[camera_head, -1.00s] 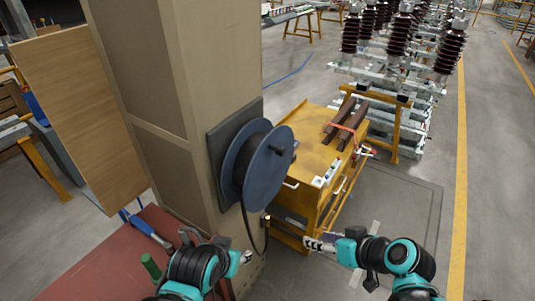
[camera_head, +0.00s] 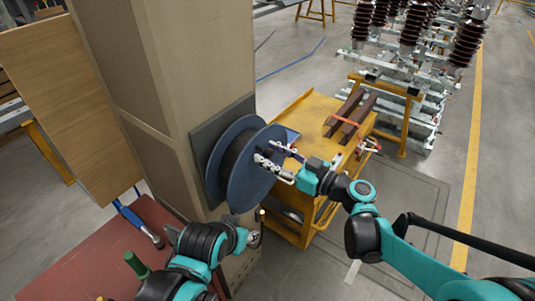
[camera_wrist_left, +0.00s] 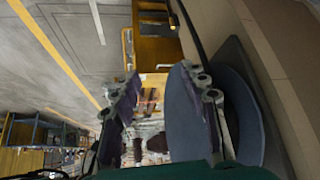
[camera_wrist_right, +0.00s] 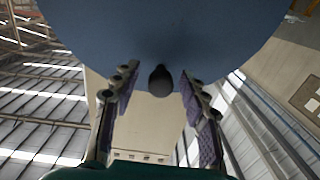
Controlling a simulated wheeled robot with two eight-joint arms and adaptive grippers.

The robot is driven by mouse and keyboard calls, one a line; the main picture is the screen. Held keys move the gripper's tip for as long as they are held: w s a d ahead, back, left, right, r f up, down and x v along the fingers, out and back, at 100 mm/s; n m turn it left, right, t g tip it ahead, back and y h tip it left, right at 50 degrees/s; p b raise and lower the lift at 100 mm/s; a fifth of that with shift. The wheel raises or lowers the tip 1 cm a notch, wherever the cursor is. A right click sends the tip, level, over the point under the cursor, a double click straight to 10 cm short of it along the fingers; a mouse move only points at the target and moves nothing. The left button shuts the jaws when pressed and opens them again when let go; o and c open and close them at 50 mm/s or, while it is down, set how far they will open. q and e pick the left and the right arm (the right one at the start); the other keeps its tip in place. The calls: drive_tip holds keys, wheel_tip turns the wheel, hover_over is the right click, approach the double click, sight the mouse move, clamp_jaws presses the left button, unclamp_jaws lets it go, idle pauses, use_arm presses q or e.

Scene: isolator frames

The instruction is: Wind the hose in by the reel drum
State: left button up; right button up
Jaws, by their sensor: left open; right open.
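The blue reel drum (camera_head: 244,184) is mounted on a dark plate on the side of the tan pillar. Its crank knob (camera_wrist_right: 160,80) shows in the right wrist view, dark and round, between the fingers. My right gripper (camera_head: 272,160) is open in front of the drum face, with the fingers on either side of the knob and apart from it. My left gripper (camera_head: 256,236) is open below the drum. The black hose (camera_wrist_left: 187,28) hangs near it, and its tip (camera_head: 262,215) shows just above the left gripper; the hose is mostly hidden in the head view.
A yellow cart (camera_head: 312,112) with brown bars stands right behind the drum. A red-brown table (camera_head: 85,250) with a green-handled tool (camera_head: 137,264) is at lower left. The pillar (camera_head: 150,70) stands close beside the drum.

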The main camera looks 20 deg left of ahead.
sight(270, 138)
drive_tip(key=shift+w+a, duration=0.15)
drive_tip(key=shift+a, duration=0.4)
clamp_jaws()
drive_tip(key=shift+w+d, duration=0.1)
drive_tip(key=shift+w+d+m, duration=0.25)
drive_tip(key=shift+w+m, duration=0.45)
drive_tip(key=shift+m, duration=0.05)
drive_tip(key=shift+w+d+m, duration=0.2)
drive_tip(key=shift+w+m, duration=0.45)
drive_tip(key=shift+m, duration=0.1)
drive_tip(key=w+m, duration=0.1)
drive_tip(key=w+m+b, duration=0.1)
drive_tip(key=w+d+m, duration=0.1)
drive_tip(key=shift+d+f+m, duration=0.1)
drive_tip(key=shift+f+m, duration=0.3)
drive_tip(key=w+d+f+m+b, duration=0.2)
drive_tip(key=w+f+m+b, duration=0.4)
drive_tip(key=f+m, duration=0.4)
drive_tip(key=shift+m, duration=1.6)
